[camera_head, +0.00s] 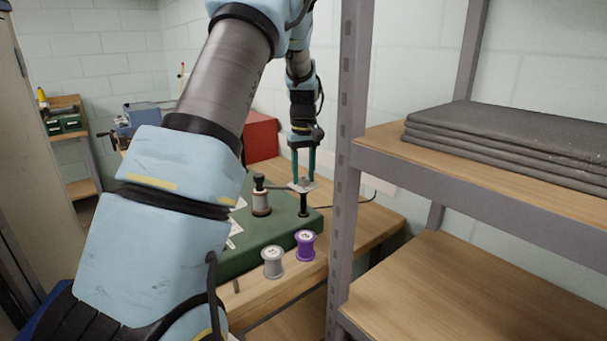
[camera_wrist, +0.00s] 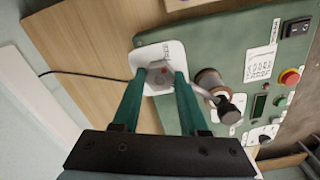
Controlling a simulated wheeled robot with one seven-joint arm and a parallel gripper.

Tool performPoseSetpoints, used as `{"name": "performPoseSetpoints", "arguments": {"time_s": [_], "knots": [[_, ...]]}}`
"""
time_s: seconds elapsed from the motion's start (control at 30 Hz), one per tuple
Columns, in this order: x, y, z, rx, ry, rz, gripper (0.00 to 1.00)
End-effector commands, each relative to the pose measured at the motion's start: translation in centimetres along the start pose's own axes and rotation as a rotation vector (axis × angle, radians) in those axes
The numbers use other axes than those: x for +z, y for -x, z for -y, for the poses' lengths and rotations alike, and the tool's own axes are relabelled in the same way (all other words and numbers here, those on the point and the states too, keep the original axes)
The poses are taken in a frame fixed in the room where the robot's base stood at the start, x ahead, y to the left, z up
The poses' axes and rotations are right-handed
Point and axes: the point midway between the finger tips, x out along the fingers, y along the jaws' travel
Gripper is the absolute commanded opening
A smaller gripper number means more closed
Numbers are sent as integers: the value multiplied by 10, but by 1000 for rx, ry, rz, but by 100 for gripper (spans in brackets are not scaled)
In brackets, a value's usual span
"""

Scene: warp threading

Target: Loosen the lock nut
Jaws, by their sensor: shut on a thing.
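The lock nut (camera_wrist: 158,73) is a grey hexagonal piece with a red mark, on a pale plate (camera_wrist: 174,51). In the head view the plate (camera_head: 297,187) sits on top of a dark post on the green machine (camera_head: 232,258). My gripper (camera_wrist: 158,77) has long green fingers, pointing down in the head view (camera_head: 303,181). The fingertips are on either side of the nut and shut on it. In the head view the fingers mostly hide the nut.
A black-knobbed crank (camera_wrist: 229,113) stands close beside the right finger. The machine panel carries a red button (camera_wrist: 290,77) and a black switch (camera_wrist: 298,29). Grey (camera_head: 273,263) and purple (camera_head: 305,246) spools stand at the bench front. A metal shelf (camera_head: 350,170) rises to the right.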

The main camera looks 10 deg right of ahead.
Motion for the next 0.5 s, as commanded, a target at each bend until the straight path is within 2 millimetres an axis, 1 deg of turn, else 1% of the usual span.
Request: {"name": "performPoseSetpoints", "arguments": {"time_s": [0.2, 0.5], "knots": [[0, 1, 0, 1, 65, -1, 0], [0, 0, 0, 1, 87, -1, 0]]}}
